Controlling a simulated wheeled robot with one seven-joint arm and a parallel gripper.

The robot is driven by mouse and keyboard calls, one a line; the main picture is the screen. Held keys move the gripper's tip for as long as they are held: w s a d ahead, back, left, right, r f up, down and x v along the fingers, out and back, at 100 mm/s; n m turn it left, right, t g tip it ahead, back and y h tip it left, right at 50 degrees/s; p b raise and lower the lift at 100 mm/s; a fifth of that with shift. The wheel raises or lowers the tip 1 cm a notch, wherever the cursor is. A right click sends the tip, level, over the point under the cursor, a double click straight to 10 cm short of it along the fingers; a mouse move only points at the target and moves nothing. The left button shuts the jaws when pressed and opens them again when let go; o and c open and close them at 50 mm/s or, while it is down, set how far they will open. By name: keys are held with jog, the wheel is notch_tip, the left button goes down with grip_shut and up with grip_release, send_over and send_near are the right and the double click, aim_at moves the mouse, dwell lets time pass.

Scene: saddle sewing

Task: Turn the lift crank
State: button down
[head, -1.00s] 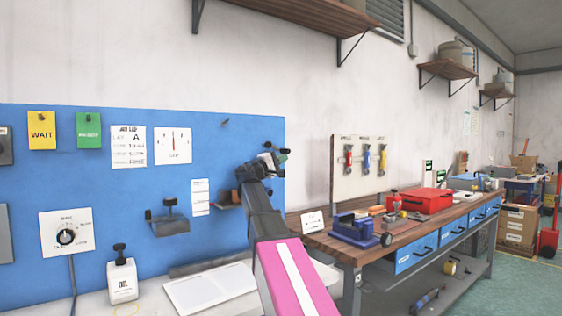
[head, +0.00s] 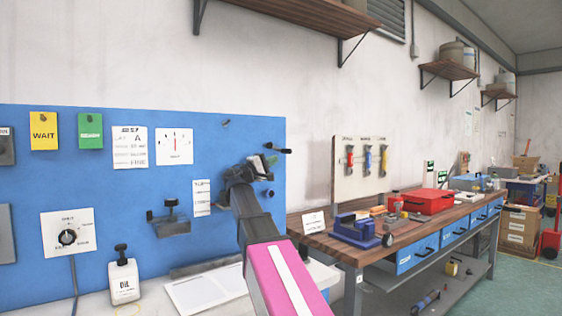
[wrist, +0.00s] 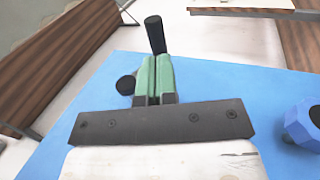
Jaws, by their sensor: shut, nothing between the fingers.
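My gripper (head: 270,161) is at the right edge of the blue board (head: 90,190) in the head view. In the wrist view its two green fingers (wrist: 154,78) are shut together, with nothing between them. A black handle (wrist: 155,33) stands just beyond the fingertips, and a round black knob (wrist: 125,85) is left of the fingers; these look like parts of the crank. In the head view a black peg (head: 285,150) shows beside the gripper. I cannot tell whether the fingers touch the handle. The crank's arm and hub are not clear, partly hidden behind my gripper.
A wooden bench (head: 320,240) with a blue vise (head: 354,230) and a red case (head: 428,201) stands to the right. An oil bottle (head: 123,280) and a white sheet (head: 205,290) are on the lower left surface. A wooden shelf (head: 300,12) hangs above.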

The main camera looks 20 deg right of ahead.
aim_at(284, 150)
jog(key=shift+y, duration=0.7)
jog(key=v, duration=0.3)
jog(key=r+v, duration=0.1)
jog(key=v, duration=0.2)
jog(key=r+v, duration=0.1)
jog(key=v, duration=0.3)
jog(key=shift+w+a, duration=0.15)
jog(key=shift+a, duration=0.15)
jog(key=x, duration=1.4)
jog(key=shift+d+f, duration=0.1)
jog(key=shift+f, duration=0.25)
jog(key=shift+d+r, duration=0.25)
jog(key=shift+d, duration=0.05)
jog(key=shift+w+d+r, duration=0.15)
jog(key=shift+r, duration=0.15)
